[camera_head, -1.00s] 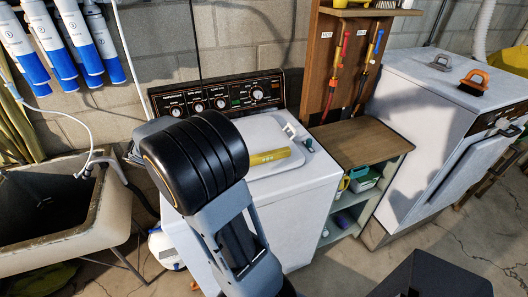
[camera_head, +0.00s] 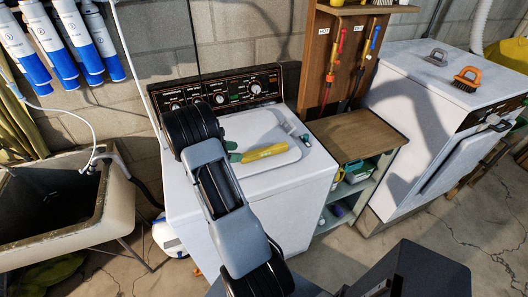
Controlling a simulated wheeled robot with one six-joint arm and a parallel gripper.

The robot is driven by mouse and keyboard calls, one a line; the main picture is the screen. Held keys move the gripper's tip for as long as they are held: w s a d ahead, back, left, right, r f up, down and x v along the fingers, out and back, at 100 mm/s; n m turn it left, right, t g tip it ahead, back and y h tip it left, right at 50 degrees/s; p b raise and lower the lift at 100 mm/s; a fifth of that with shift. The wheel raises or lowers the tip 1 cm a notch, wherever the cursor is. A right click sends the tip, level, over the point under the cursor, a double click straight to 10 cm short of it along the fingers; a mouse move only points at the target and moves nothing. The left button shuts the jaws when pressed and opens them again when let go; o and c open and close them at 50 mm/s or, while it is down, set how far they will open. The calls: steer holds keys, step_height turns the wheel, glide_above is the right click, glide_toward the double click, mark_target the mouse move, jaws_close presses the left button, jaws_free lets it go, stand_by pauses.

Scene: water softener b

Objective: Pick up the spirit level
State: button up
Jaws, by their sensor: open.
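A yellow bar (camera_head: 264,152), which looks like the spirit level, lies flat on the white lid of the washing machine. Small markings show on its face. A dark green piece (camera_head: 234,156) shows at its left end; I cannot tell whether it belongs to the bar or is a separate thing. My arm stands in front of the machine and covers the lid's left part. My gripper is not visible; only arm links and dark joints show, left of the yellow bar.
The washing machine (camera_head: 310,182) has a control panel (camera_head: 225,92) along its back. A small light tool (camera_head: 293,131) lies on the lid, right of the bar. A wooden-topped cabinet (camera_head: 357,137) stands right, a sink (camera_head: 110,212) left. A white appliance (camera_head: 415,95) holds brushes.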

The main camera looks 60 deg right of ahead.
mark_target(250, 153)
steer(key=p+x, duration=0.2)
steer(key=x, duration=0.3)
steer(key=shift+s+a+r, duration=0.1)
steer(key=shift+s, duration=0.05)
steer(key=shift+s+d+f, duration=0.3)
steer(key=shift+d, duration=0.1)
jaws_close()
